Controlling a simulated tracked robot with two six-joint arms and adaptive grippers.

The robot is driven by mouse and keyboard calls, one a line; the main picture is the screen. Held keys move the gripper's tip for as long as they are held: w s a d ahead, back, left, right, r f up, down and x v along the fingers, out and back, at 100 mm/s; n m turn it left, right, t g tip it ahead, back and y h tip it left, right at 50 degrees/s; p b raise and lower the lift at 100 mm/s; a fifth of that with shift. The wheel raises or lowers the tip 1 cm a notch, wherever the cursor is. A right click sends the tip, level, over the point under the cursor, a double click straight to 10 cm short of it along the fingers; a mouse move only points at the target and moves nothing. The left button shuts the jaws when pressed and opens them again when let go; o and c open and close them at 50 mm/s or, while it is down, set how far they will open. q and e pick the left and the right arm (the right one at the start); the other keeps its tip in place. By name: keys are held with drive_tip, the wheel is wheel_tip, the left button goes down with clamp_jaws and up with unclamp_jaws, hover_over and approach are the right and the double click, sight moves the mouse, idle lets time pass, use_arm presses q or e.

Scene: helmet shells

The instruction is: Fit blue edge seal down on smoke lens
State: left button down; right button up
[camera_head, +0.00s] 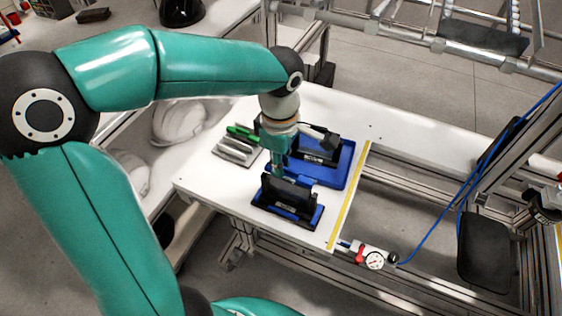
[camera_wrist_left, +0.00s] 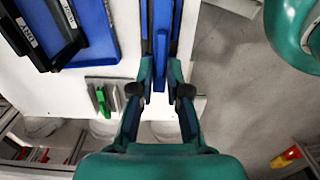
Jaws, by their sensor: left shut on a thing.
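My left gripper (camera_head: 279,170) is above the white table, over the back edge of a dark stand. In the left wrist view its fingers (camera_wrist_left: 161,88) are shut on a narrow blue strip, which I take to be the blue edge seal (camera_wrist_left: 160,72). The smoke lens (camera_head: 290,192) looks like a dark upright panel in the black stand with a blue base (camera_head: 288,213). The seal lies close to the lens top; whether they touch I cannot tell. In the head view the gripper hides most of the seal. My right gripper is not in view.
A blue tray (camera_head: 333,177) with a black labelled block (camera_head: 318,152) lies behind the stand. A grey rack (camera_head: 236,151) with a green piece (camera_head: 241,133) is to the left. White helmet shells (camera_head: 180,122) sit beyond.

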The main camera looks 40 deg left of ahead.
use_arm(q)
drive_tip(key=shift+f+b, duration=1.1)
drive_tip(key=shift+f, duration=0.1)
drive_tip(key=c, duration=1.1)
unclamp_jaws()
drive_tip(key=shift+r, duration=0.15)
wheel_tip(320, 180, up, 12)
drive_tip(key=shift+f, duration=0.2)
